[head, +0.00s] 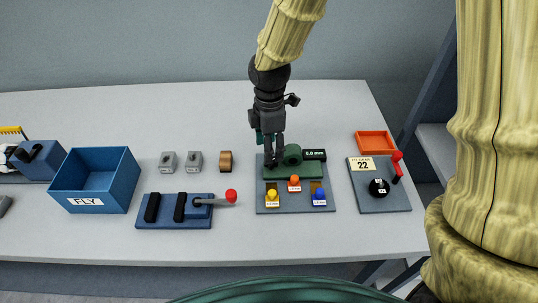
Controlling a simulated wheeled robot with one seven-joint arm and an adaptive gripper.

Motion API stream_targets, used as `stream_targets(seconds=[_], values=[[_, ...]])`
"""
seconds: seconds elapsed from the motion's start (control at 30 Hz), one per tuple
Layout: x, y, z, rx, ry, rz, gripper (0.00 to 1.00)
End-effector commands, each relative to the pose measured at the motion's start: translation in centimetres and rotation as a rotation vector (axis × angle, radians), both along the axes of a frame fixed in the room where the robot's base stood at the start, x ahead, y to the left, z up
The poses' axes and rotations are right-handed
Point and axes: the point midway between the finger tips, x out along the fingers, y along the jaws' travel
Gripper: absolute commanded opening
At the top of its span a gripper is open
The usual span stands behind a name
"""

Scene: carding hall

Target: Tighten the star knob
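My gripper (273,157) points down over the fixture's back left part. Its fingers are at or just above a small dark part there. I cannot tell whether that part is the star knob, or whether the fingers touch it. The fingertips are too small and dark to show whether they are open or shut.
Yellow (272,195), orange (294,184) and blue (320,194) pegs stand on the plate's front. At right are a plate (393,200) with a black dial and red lever, and an orange tray (376,142). At left are a lever unit (174,211) and blue bin (95,180).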

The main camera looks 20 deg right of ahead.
Motion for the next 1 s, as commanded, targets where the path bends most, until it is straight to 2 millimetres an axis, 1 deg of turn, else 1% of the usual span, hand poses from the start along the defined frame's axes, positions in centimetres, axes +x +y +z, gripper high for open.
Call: stream_targets(seconds=[0.03, 0.2, 0.4, 0.6, 0.83, 0.87, 1.0], values=[[0.0, 0.0, -0.6, -0.001, 0.002, 0.001, 0.54], [0.0, 0.0, -2.6, -0.002, 0.001, 0.001, 0.54], [0.1, 0.1, -4.2, -0.001, 0.000, 0.002, 0.54], [0.0, 0.1, -4.8, -0.001, -0.001, 0.002, 0.54], [0.0, 0.1, -4.9, -0.001, -0.002, 0.002, 0.54], [0.0, 0.1, -4.9, -0.001, -0.002, 0.002, 0.52], [0.0, 0.1, -4.9, -0.001, -0.002, 0.002, 0.26]])
